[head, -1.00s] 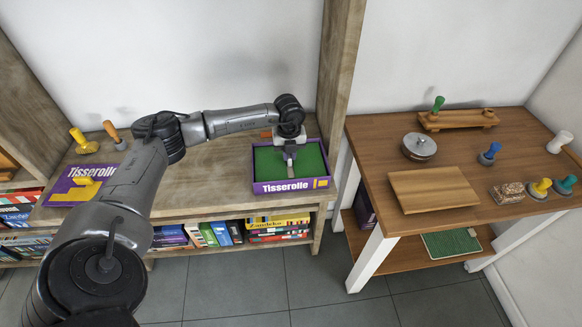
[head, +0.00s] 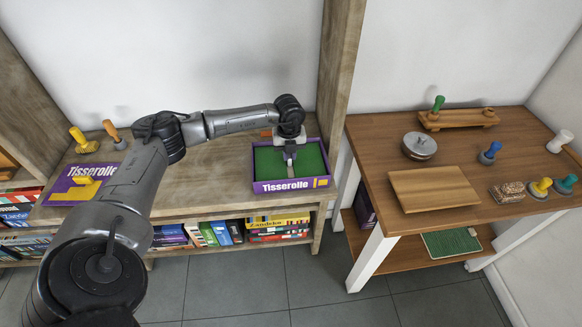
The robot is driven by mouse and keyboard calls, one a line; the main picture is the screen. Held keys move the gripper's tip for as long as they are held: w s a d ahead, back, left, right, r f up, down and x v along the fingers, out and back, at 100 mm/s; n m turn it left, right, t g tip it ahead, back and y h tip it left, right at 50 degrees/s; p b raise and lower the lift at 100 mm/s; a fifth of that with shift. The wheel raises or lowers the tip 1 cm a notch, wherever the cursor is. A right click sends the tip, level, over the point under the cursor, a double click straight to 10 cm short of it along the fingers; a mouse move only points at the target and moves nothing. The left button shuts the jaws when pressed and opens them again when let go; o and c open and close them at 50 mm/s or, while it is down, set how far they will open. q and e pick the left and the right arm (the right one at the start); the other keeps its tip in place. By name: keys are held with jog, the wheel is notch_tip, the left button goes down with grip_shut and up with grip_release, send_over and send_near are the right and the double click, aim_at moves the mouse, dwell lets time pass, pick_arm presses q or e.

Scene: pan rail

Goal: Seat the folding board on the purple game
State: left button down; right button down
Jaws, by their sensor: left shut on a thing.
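The purple game box (head: 291,186), marked Tisserolle, sits on the wooden shelf at the centre, open at the top. The green folding board (head: 312,163) lies flat within its walls; whether it rests fully on the bottom I cannot tell. My left gripper (head: 290,157) points down over the middle of the board and is shut on it. The gripper and wrist hide part of the board and the box's back edge. A purple Tisserolle lid (head: 66,191) lies at the left end of the shelf, partly behind my arm. My right gripper is not in view.
A wooden post (head: 338,75) stands close to the box's right. Yellow (head: 78,138) and orange-brown handled pieces stand at the back left. Books (head: 220,233) fill the shelf below. The right table (head: 370,150) holds a wooden board (head: 433,190), a round metal piece and several stamps.

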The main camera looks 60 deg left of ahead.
pick_arm(q)
jog(key=shift+f+b, duration=0.3)
jog(key=shift+f, duration=0.35)
jog(key=shift+f, duration=0.25)
dwell(0.6)
dwell(0.8)
jog(key=shift+f, duration=0.45)
dwell(0.4)
dwell(0.5)
dwell(0.4)
jog(key=c, duration=1.4)
grip_release()
jog(key=shift+c, duration=0.2)
jog(key=shift+r, duration=0.25)
